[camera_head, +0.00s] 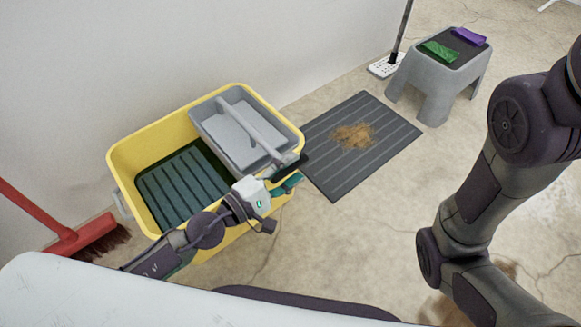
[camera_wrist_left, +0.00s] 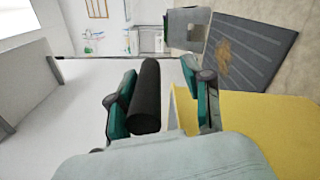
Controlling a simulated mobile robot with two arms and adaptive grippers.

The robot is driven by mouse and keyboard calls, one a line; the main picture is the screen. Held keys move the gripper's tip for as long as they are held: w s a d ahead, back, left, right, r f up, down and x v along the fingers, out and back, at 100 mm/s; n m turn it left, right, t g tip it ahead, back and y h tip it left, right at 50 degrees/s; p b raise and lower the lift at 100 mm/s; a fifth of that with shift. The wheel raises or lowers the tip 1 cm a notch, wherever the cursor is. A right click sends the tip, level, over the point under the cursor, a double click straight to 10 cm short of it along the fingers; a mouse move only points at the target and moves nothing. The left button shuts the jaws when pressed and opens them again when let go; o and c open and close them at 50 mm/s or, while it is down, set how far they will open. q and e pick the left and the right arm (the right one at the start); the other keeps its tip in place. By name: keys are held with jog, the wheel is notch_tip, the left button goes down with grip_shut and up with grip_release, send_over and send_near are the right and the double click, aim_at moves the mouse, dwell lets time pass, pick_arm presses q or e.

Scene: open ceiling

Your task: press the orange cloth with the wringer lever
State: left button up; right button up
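The yellow mop bucket (camera_head: 122,160) stands against the wall, with the grey wringer (camera_head: 205,125) set in its far right part. The grey wringer lever (camera_head: 245,122) slants across the wringer to a black grip at its near right end. My left gripper (camera_head: 288,178) is at that end. In the left wrist view, the black lever grip (camera_wrist_left: 146,95) lies between the two fingers of my left gripper (camera_wrist_left: 163,100), nearer the left finger, with a gap on the right. The gripper is open. No orange cloth shows; part of the wringer's inside is hidden by the lever.
A dark ribbed mat (camera_head: 390,140) with a brown spill (camera_head: 353,136) lies right of the bucket. A grey stool (camera_head: 437,95) holds a green cloth (camera_head: 438,52) and a purple cloth (camera_head: 468,37). A red broom (camera_head: 75,238) lies left. My right arm fills the right side.

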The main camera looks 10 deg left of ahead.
pick_arm(q)
jog(key=shift+a+r, duration=0.1)
jog(key=shift+s+a, duration=0.25)
jog(key=shift+s, duration=0.15)
jog(key=v, duration=1.1)
